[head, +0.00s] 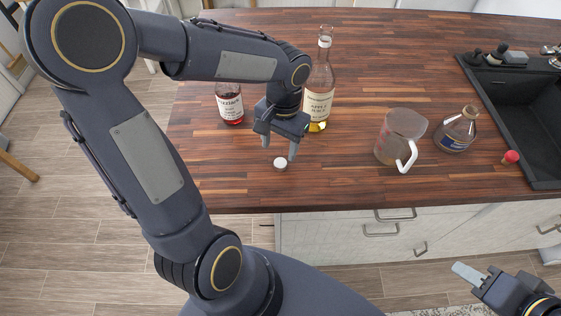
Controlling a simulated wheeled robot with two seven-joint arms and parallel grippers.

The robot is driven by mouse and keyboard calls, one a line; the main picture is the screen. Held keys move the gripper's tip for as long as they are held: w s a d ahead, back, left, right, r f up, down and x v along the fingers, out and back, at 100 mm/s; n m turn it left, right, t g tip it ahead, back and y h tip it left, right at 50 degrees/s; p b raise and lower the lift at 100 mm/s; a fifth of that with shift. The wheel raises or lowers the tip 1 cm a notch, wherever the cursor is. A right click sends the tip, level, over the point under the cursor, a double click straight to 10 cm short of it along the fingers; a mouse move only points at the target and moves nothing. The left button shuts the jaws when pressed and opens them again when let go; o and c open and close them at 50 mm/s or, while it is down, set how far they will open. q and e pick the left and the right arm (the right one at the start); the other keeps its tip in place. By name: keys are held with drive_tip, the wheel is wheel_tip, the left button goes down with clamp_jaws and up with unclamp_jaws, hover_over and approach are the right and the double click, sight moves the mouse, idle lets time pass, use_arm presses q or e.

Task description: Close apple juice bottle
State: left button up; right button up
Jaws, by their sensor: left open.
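The apple juice bottle (319,92) stands upright on the wooden counter, tall and clear with a pale label, yellow juice low inside and an open-looking neck. A small white cap (280,163) lies on the counter in front of it. My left gripper (278,149) points down just above the cap, its fingers apart with nothing visible between them. Its wrist is in front of and left of the bottle. My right gripper (470,275) is at the lower right, away from the counter; only a finger and part of its body show, so its opening is unclear.
A red-liquid bottle (229,102) stands left of my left wrist. A clear pitcher with a white handle (401,138), a squat brown bottle (457,131) and a red stopper (511,157) are at the right, beside the black sink (520,110). The back of the wooden counter (420,50) is clear.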

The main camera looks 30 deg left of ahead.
sight(281, 162)
use_arm(q)
drive_tip(key=shift+s+d+f+p, duration=0.1)
drive_tip(key=shift+d+f+p, duration=0.1)
drive_tip(key=shift+f, duration=1.1)
drive_tip(key=shift+s+d+f+p, duration=0.1)
drive_tip(key=shift+f+p, duration=0.1)
drive_tip(key=shift+f, duration=1.1)
drive_tip(key=shift+c, duration=0.4)
drive_tip(key=c, duration=1)
